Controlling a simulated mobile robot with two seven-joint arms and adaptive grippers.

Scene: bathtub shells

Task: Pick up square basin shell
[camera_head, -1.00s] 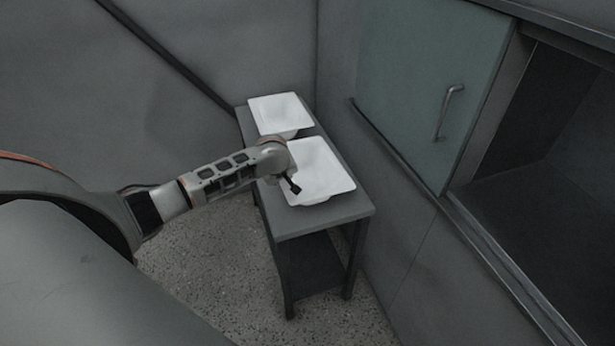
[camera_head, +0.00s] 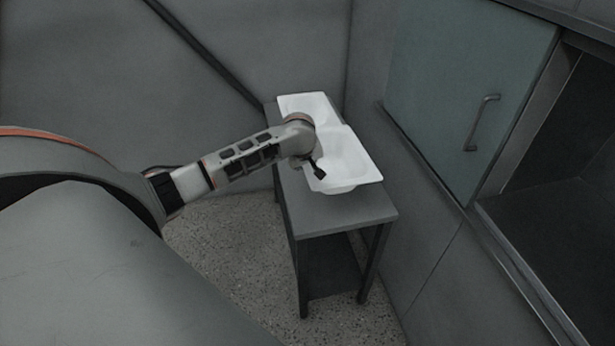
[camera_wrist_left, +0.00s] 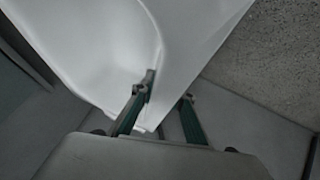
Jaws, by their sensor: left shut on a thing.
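The near white square basin shell (camera_head: 352,164) is above the grey table in the head view, apparently lifted a little off it. My left gripper (camera_head: 312,168) is at its left edge. In the left wrist view, the gripper (camera_wrist_left: 168,98) has one finger over the shell (camera_wrist_left: 185,40) and the other outside its rim, shut on the wall between them. The fingertips are mostly hidden by the wrist in the head view. A second white shell (camera_head: 300,103) lies behind on the table, partly covered by my arm and the near shell. My right gripper is not in view.
The narrow grey table (camera_head: 340,212) stands near the wall, its front end bare. A cabinet with a greenish sliding door (camera_head: 455,80), a handle (camera_head: 482,122) and an open dark compartment (camera_head: 560,190) is at the right. Speckled floor (camera_head: 225,250) is clear left of the table.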

